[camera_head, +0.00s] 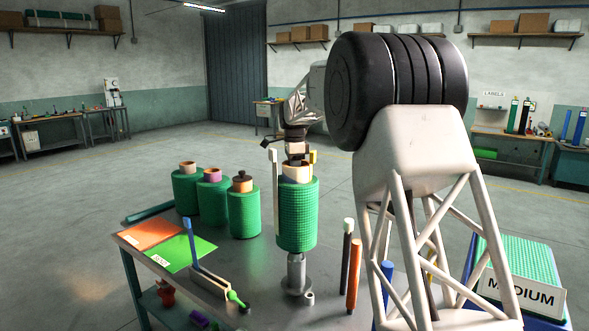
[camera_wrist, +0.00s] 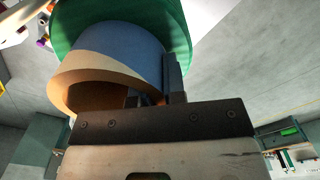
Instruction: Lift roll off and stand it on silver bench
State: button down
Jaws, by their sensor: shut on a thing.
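A green mesh roll (camera_head: 297,218) with a tan core hangs upright over a grey metal post (camera_head: 296,274) on the silver bench (camera_head: 215,288). The post's lower part shows below the roll; I cannot tell whether its top is still inside the core. My gripper (camera_head: 297,172) is at the roll's top, shut on the core's wall. In the wrist view, my gripper (camera_wrist: 158,92) has its fingers at the rim of the core, with the green roll (camera_wrist: 172,22) beyond. The far end of the core is hidden.
Three green rolls (camera_head: 213,196) stand at the bench's back left. Upright black and orange rods (camera_head: 354,275) stand right of the post. A MEDIUM-labelled crate (camera_head: 520,291) is at far right.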

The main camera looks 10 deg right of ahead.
jog(key=shift+r, duration=3)
notch_tip(320, 180, up, 10)
dwell(0.4)
